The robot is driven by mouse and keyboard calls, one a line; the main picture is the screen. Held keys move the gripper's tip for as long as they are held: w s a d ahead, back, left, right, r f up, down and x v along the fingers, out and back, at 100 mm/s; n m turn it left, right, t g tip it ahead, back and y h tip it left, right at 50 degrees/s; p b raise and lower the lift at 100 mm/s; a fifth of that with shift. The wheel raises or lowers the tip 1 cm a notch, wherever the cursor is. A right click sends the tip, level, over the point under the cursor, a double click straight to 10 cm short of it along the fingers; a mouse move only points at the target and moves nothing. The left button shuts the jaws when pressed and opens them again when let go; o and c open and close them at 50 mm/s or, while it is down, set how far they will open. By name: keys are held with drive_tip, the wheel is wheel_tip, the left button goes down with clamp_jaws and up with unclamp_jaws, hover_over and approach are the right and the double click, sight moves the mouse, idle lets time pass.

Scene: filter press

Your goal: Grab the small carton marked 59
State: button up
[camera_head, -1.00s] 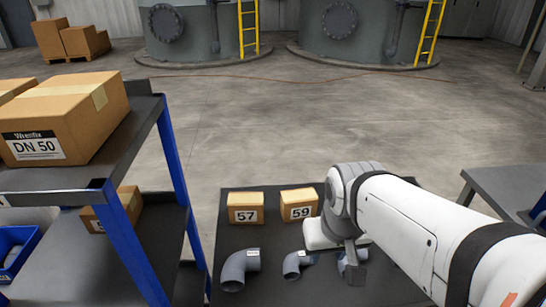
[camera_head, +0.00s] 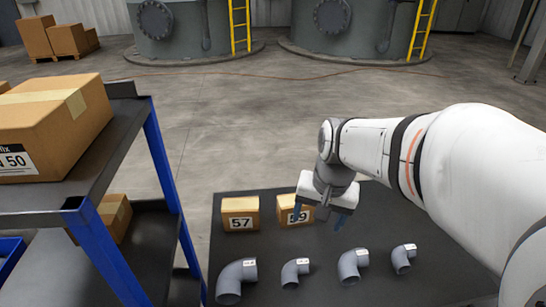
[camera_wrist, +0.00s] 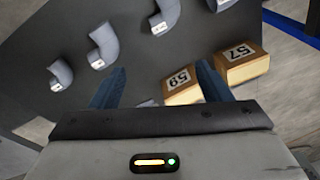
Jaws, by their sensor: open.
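The small carton marked 59 (camera_head: 290,213) stands on the dark table top (camera_head: 290,245), partly hidden behind my gripper (camera_head: 320,217) in the head view. In the wrist view the 59 carton (camera_wrist: 181,86) lies ahead of my gripper (camera_wrist: 160,88), nearer the right finger, which overlaps its edge. The blue fingers are spread apart with nothing held between them. I cannot tell whether a finger touches the carton. A similar carton marked 57 (camera_head: 240,214) stands just left of it; it also shows in the wrist view (camera_wrist: 243,66).
Several grey pipe elbows, one at the left (camera_head: 236,282), stand in a row on the table in front of the cartons. A blue-framed shelf (camera_head: 160,155) with a large carton (camera_head: 55,125) rises at the left. Open concrete floor lies behind the table.

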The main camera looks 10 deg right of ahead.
drive_tip(key=shift+o, duration=1.1)
drive_tip(key=w+f+m, duration=0.2)
drive_tip(key=w, duration=0.3)
drive_tip(key=w+f+m+g+y, duration=0.1)
drive_tip(key=w+m, duration=0.2)
drive_tip(key=w, duration=0.2)
drive_tip(key=shift+w+d+f+m+b, duration=0.2)
drive_tip(key=shift+d+f+m+b, duration=0.1)
drive_tip(key=shift+f+b, duration=0.1)
drive_tip(key=w+f+m, duration=0.2)
drive_tip(key=w, duration=0.1)
drive_tip(key=w+f+m+y, duration=0.1)
drive_tip(key=w+f+m, duration=0.1)
drive_tip(key=w+f, duration=0.1)
drive_tip(key=w+d+f+m, duration=0.1)
drive_tip(key=w+f+m, duration=0.1)
drive_tip(key=w+f, duration=0.1)
drive_tip(key=shift+w+d+f+m+g+y+b, duration=0.15)
drive_tip(key=shift+w+m+g+y+b, duration=0.2)
drive_tip(key=shift+w, duration=0.45)
drive_tip(key=shift+x, duration=3.9)
drive_tip(key=shift+f, duration=0.2)
drive_tip(key=shift+c, duration=0.2)
drive_tip(key=c, duration=1.3)
